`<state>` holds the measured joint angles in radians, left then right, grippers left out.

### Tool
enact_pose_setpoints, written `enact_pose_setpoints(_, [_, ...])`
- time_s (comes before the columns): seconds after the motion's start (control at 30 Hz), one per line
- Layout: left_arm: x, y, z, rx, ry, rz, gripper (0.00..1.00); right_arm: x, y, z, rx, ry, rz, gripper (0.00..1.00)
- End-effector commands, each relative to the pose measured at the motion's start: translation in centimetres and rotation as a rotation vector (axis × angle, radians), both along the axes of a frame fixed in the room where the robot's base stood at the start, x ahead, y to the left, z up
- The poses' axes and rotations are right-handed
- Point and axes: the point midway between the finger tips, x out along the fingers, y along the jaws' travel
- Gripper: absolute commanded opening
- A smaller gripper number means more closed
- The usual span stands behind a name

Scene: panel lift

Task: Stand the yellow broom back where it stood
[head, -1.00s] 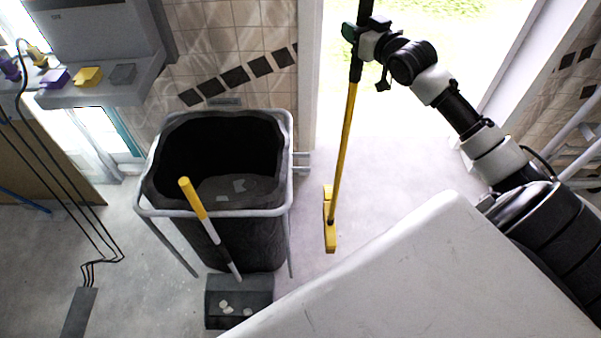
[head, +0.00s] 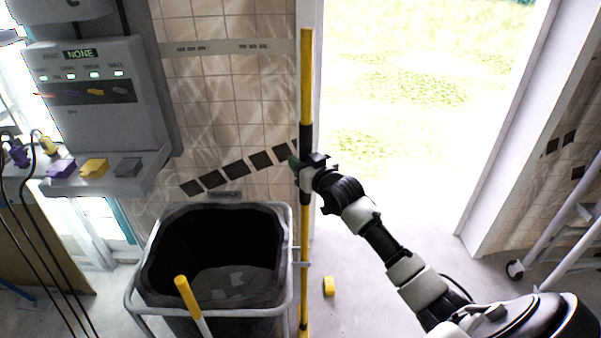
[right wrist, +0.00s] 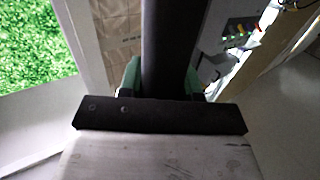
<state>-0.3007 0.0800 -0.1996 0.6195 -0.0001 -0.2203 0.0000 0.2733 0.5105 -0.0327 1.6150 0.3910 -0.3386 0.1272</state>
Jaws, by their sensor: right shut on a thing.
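The yellow broom (head: 306,75) stands upright or nearly so beside the door frame, just right of the bin. Its long yellow handle has a black section in the middle. My right gripper (head: 303,164) is shut on that black section. In the right wrist view the dark handle (right wrist: 174,45) runs between the green finger pads of the gripper (right wrist: 163,85). The broom's foot is at the bottom edge of the head view and mostly cut off, so I cannot tell whether it touches the floor. My left gripper is not in view.
A grey bracket (head: 300,256) sits by the handle, right of the black bin (head: 265,302). A yellow-tipped handle (head: 188,296) leans at the bin's front. The open doorway (head: 400,190) is clear.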

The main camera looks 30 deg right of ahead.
Motion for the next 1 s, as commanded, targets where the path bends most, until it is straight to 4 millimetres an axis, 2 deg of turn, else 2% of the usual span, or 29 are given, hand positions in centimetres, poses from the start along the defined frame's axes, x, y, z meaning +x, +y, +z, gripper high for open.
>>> enact_pose_setpoints(0.1, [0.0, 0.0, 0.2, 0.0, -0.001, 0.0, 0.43, 0.2, 0.3, -0.3, -0.002, -0.004, -0.001, 0.0])
enact_pose_setpoints(0.3, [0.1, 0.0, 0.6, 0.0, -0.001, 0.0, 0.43, 0.2, 0.3, -3.1, 0.0, -0.002, 0.0, 0.0])
enact_pose_setpoints(0.4, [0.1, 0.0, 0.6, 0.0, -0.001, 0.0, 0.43, 0.2, 0.2, -3.8, 0.0, -0.005, 0.0, 0.0])
enact_pose_setpoints(0.77, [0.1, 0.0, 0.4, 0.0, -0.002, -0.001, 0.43, 0.2, 0.2, -4.3, -0.001, -0.005, 0.0, 0.0])
enact_pose_setpoints(0.8, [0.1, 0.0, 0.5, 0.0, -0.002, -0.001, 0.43, 0.1, 0.2, -4.4, -0.001, 0.0, 0.0, 0.4])
enact_pose_setpoints(0.93, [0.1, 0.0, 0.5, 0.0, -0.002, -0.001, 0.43, 0.1, 0.2, -4.4, -0.001, 0.0, 0.0, 0.59])
enact_pose_setpoints(1.0, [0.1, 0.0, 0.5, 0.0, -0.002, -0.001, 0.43, 0.1, 0.2, -4.4, -0.001, 0.0, 0.0, 0.59])
